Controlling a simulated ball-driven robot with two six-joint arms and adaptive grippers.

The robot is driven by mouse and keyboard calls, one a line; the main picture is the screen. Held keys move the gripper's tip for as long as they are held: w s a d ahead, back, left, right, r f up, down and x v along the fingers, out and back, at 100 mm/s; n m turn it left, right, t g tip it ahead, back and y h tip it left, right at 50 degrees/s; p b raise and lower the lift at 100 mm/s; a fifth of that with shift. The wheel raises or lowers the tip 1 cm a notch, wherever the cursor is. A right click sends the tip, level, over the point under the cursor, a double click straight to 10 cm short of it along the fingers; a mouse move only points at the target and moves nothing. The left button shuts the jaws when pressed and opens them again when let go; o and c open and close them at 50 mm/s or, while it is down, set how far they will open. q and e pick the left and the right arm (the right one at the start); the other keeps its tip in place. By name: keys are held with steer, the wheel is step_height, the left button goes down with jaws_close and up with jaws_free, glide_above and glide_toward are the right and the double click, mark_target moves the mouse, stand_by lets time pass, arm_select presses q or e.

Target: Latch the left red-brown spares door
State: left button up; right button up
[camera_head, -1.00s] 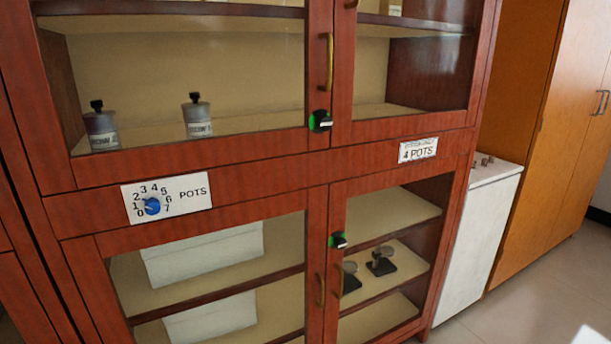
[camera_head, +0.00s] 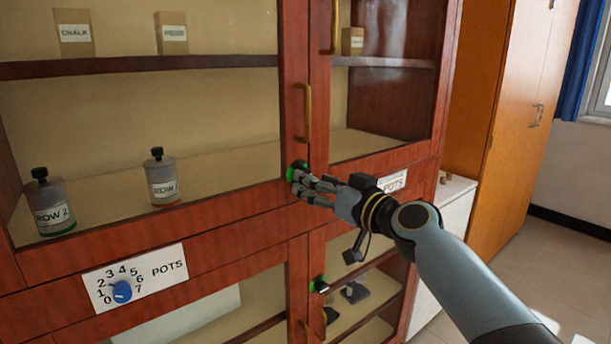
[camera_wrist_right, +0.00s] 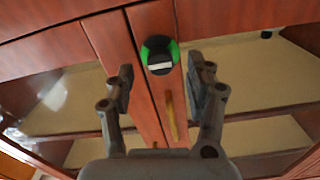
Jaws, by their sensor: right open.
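The upper left red-brown glass door (camera_head: 295,60) looks closed, flush with its neighbour. No "spares" label is readable. Its brass handle (camera_head: 304,113) is on the right stile. Below the handle is a round black latch knob with green edges (camera_head: 297,169), partly covered by my gripper. In the right wrist view the knob (camera_wrist_right: 159,57) shows a white bar lying across, with green on both sides. My right gripper (camera_head: 311,187) is open at this knob. In the wrist view its fingers (camera_wrist_right: 160,85) are apart, one on each side below the knob, holding nothing. My left gripper is not in view.
A second black-green latch (camera_head: 320,285) is on the lower doors. A "POTS" plate (camera_head: 135,277) with a blue dial is on the left rail. Labelled bottles (camera_head: 163,178) stand behind the glass. A white cabinet (camera_head: 455,214) and orange cupboards (camera_head: 520,140) stand to the right.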

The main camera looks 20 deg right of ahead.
mark_target(298, 164)
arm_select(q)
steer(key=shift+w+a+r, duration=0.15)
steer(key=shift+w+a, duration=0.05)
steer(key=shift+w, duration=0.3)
arm_select(e)
steer(key=x, duration=0.3)
steer(key=shift+w+a, duration=0.1)
steer(key=shift+w, duration=0.1)
steer(key=shift+c, duration=1.1)
jaws_close()
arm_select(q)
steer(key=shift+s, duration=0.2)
